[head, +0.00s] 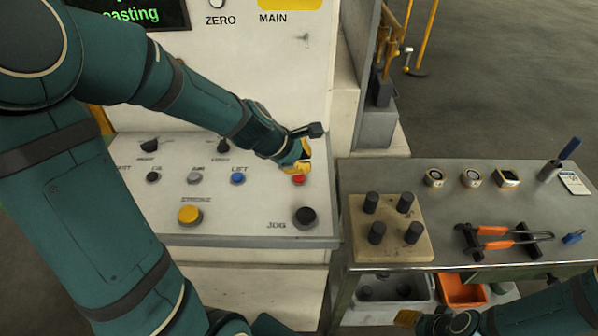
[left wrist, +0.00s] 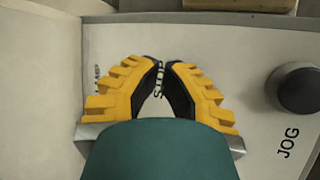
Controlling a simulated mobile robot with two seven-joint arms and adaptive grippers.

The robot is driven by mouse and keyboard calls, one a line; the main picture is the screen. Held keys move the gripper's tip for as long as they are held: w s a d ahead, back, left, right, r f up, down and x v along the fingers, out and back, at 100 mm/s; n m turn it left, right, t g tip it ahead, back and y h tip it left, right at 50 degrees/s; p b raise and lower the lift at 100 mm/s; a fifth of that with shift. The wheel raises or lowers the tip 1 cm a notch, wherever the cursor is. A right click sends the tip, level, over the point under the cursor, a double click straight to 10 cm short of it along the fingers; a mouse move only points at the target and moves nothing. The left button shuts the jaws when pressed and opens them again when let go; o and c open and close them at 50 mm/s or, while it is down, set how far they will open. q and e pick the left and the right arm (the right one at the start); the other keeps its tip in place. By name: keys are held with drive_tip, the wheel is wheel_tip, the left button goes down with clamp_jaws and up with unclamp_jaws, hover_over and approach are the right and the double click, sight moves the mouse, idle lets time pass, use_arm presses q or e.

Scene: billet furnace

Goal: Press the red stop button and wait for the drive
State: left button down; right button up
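The red stop button (head: 299,179) is at the right of the control panel's upper button row. My left gripper (head: 301,163) is directly above it, pointing down and partly covering it; I cannot tell whether it touches or presses the button. In the left wrist view its yellow fingers (left wrist: 163,66) come together at the tips with nothing held. Part of the STOP label shows between them, and the button is hidden there.
A black JOG knob (head: 305,217), yellow STROKE button (head: 190,214) and blue LIFT button (head: 238,178) are nearby. The upright machine wall (head: 260,75) stands behind the panel. A metal table (head: 455,188) at right holds a peg block (head: 390,228), gauges and orange-handled tongs (head: 500,239).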

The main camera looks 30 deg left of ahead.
idle(0.3)
use_arm(q)
wheel_tip(320, 180, up, 5)
drive_tip(key=p, duration=0.5)
idle(0.8)
